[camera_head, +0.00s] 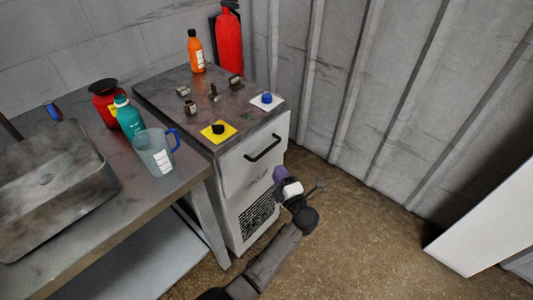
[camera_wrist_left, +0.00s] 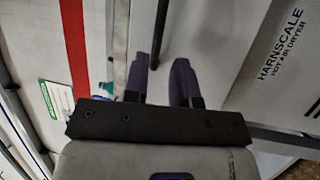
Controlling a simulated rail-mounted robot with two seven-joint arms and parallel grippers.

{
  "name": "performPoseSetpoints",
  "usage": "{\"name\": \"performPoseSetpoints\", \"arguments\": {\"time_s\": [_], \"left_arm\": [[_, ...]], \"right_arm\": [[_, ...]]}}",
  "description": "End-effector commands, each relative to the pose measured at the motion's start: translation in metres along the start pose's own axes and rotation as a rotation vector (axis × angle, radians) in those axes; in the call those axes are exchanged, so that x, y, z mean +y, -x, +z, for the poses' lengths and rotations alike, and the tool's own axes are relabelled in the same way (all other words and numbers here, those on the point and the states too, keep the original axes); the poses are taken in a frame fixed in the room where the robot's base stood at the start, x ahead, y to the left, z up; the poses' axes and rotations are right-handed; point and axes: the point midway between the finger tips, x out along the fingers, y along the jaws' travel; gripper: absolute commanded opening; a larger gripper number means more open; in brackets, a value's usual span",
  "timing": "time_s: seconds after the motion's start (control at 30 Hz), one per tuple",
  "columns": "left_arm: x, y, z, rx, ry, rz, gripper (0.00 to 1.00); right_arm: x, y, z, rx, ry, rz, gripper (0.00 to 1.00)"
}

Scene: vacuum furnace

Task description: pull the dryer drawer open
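The dryer (camera_head: 235,182) is a light grey cabinet with a dark, stained top. Its drawer front (camera_head: 240,172) carries a black bar handle (camera_head: 262,148) and looks flush with the cabinet. My left gripper (camera_head: 280,174) has purple fingers and is in front of the drawer, below and right of the handle in the head view. In the left wrist view the two fingers (camera_wrist_left: 160,82) stand apart with nothing gripped. The handle (camera_wrist_left: 161,30) runs down toward the gap between the fingertips; contact cannot be told. My right gripper is not in view.
An orange bottle (camera_head: 196,52) and small metal parts stand on the dryer top, with a black knob on a yellow plate (camera_head: 230,132). A bench at left holds a sink (camera_head: 50,190) and a jug (camera_head: 153,158).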

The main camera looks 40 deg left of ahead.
Motion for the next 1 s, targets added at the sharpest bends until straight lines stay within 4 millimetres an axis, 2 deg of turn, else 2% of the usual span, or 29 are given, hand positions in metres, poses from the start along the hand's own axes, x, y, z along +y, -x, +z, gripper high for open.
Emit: {"name": "performPoseSetpoints", "arguments": {"time_s": [0.2, 0.5, 0.7, 1.0], "left_arm": [[-0.002, -0.043, 0.0, 0.001, 0.0, 0.004, 0.25], [-0.001, -0.084, 0.0, 0.0, 0.0, 0.002, 0.25], [-0.001, -0.097, 0.0, 0.0, -0.001, 0.001, 0.25], [0.0, -0.1, 0.0, -0.001, -0.001, 0.001, 0.25]], "right_arm": [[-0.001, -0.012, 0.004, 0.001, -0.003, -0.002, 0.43], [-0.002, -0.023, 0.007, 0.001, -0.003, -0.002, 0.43], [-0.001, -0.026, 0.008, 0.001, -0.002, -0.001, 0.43], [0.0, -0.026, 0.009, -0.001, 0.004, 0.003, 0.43]]}}
